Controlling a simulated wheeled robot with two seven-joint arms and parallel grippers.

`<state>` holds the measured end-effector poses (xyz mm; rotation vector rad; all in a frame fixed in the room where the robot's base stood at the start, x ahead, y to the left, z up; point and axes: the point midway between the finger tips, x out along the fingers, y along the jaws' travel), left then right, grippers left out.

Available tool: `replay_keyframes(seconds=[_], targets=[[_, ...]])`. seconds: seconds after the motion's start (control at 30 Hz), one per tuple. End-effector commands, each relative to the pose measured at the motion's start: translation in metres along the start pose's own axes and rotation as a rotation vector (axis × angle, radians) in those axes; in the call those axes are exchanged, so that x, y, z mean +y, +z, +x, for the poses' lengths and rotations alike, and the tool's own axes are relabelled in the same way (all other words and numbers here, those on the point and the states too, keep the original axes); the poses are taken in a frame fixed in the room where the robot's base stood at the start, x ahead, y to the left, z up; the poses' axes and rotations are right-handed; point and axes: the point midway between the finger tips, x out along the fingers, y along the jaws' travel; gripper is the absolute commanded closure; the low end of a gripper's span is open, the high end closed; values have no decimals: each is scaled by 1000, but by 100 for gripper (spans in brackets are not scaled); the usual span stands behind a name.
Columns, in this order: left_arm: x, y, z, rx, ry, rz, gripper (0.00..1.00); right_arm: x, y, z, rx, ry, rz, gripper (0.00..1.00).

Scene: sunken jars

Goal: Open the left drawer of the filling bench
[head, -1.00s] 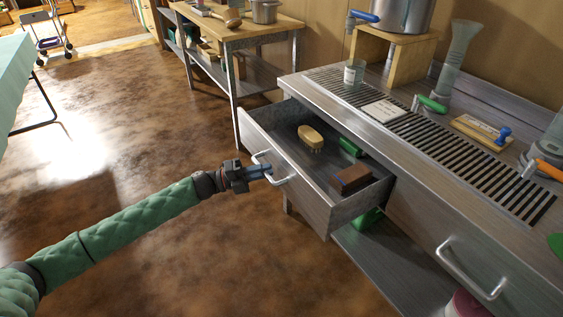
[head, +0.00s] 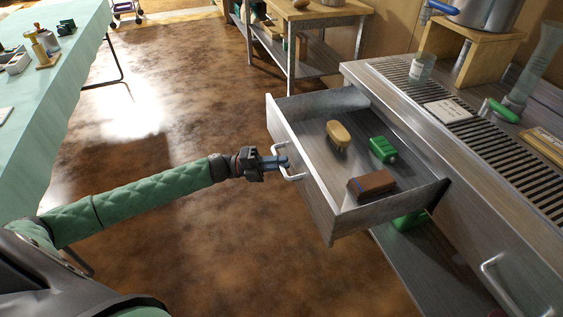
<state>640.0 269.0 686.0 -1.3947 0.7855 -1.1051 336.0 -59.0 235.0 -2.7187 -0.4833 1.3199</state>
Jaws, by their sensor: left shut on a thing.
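The left drawer (head: 312,187) of the metal filling bench (head: 452,165) stands pulled well out. My left gripper (head: 284,162) is shut on the drawer's handle (head: 291,173), at the drawer's front. Inside the drawer lie a brush with a tan back (head: 339,134), a green object (head: 382,149) and a brown block (head: 371,185). My right gripper is not in view.
A closed drawer with its own handle (head: 494,280) is at the lower right. A lower shelf (head: 405,262) holds a green thing. A cloth-covered table (head: 62,110) stands at the left. The brown floor (head: 185,110) between is clear.

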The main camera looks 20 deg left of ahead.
Motion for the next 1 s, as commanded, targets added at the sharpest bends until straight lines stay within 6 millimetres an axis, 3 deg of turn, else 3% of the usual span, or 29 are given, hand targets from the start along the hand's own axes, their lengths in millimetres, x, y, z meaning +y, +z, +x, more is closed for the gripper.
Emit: replay_keyframes(seconds=[0.17, 0.2, 0.3, 0.67, 1.0], targets=[[2, 0, 0, -1, 2, -1, 100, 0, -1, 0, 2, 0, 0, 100], [2, 0, 0, -1, 2, -1, 84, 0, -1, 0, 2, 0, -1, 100], [1, 0, 0, -1, 1, -1, 64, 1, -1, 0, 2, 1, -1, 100], [1, 0, -3, 0, 1, -1, 64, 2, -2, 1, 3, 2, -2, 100], [2, 0, -46, -1, 3, -2, 64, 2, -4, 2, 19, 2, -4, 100]])
